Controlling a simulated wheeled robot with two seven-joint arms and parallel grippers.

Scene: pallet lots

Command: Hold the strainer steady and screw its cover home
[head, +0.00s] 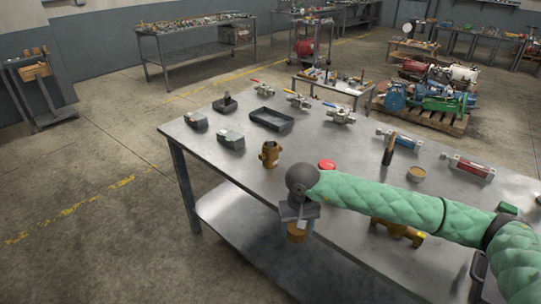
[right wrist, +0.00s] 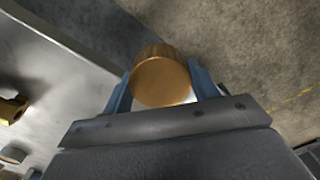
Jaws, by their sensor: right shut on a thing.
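My right gripper (head: 297,222) is shut on a brass-coloured round cover (head: 297,236), above the front edge of the steel table. In the right wrist view the cover (right wrist: 162,80) sits between the two blue fingers, its flat round face toward the camera. A yellow brass fitting (head: 400,232), which looks like the strainer, lies on the table right of the gripper, partly hidden by my right arm. A brass piece (right wrist: 12,109) also shows at the left edge of the right wrist view. The cover is apart from it. My left gripper is not in view.
The steel table (head: 225,166) also holds a bronze fitting (head: 270,154), a red disc (head: 327,164), a black tray (head: 267,119), a round tin (head: 416,174) and a dark-handled tool (head: 389,150). Several valves stand at the back. The table's left front is clear.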

